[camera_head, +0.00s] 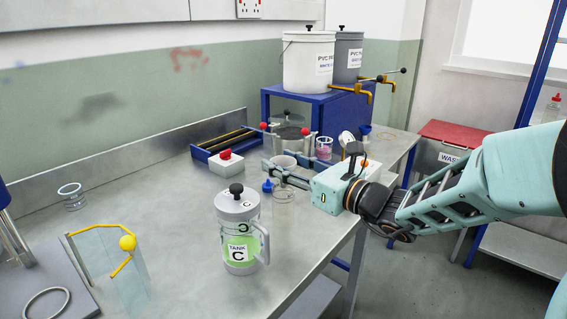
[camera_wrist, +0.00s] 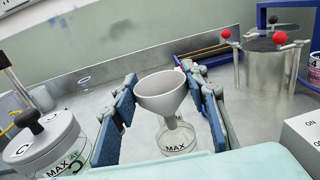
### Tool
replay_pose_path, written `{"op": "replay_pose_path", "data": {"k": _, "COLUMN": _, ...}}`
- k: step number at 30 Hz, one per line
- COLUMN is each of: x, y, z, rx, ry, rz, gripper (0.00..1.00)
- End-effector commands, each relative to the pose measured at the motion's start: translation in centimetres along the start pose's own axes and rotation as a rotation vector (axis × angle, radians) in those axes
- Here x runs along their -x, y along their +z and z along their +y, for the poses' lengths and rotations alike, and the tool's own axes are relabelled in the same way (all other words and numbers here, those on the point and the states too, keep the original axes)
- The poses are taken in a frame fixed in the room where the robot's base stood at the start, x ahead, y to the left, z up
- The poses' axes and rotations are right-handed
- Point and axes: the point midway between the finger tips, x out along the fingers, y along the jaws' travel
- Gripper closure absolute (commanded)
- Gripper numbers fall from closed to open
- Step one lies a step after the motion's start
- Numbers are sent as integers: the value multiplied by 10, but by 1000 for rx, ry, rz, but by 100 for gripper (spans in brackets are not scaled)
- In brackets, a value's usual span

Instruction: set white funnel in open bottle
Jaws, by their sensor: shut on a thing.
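The white funnel (camera_wrist: 160,92) is between the two blue finger pads of my gripper (camera_wrist: 164,98), which is shut on it. The funnel is upright with its spout down. A clear glass bottle (camera_wrist: 178,143) stands on the bench under the spout in the wrist view. I cannot tell whether the spout tip is in its mouth or just above it. In the head view, the funnel (camera_head: 284,160) shows at my gripper (camera_head: 288,164), above the clear bottle (camera_head: 284,194). The fingers partly hide the funnel there.
A lidded Tank C jug (camera_head: 238,228) stands left and in front of the bottle. Behind are a red-button box (camera_head: 226,163), a blue rack (camera_head: 222,144) and a steel pot (camera_head: 289,133).

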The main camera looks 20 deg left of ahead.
Motion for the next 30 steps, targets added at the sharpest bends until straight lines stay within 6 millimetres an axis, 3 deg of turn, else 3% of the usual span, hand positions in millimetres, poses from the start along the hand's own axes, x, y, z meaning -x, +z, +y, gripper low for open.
{"op": "replay_pose_path", "data": {"k": 15, "x": 0, "y": 15, "z": 0, "rx": 0, "ry": 0, "rz": 0, "gripper": 76}}
{"op": "replay_pose_path", "data": {"k": 30, "x": 0, "y": 16, "z": 0, "rx": 0, "ry": 0, "rz": 0, "gripper": 76}}
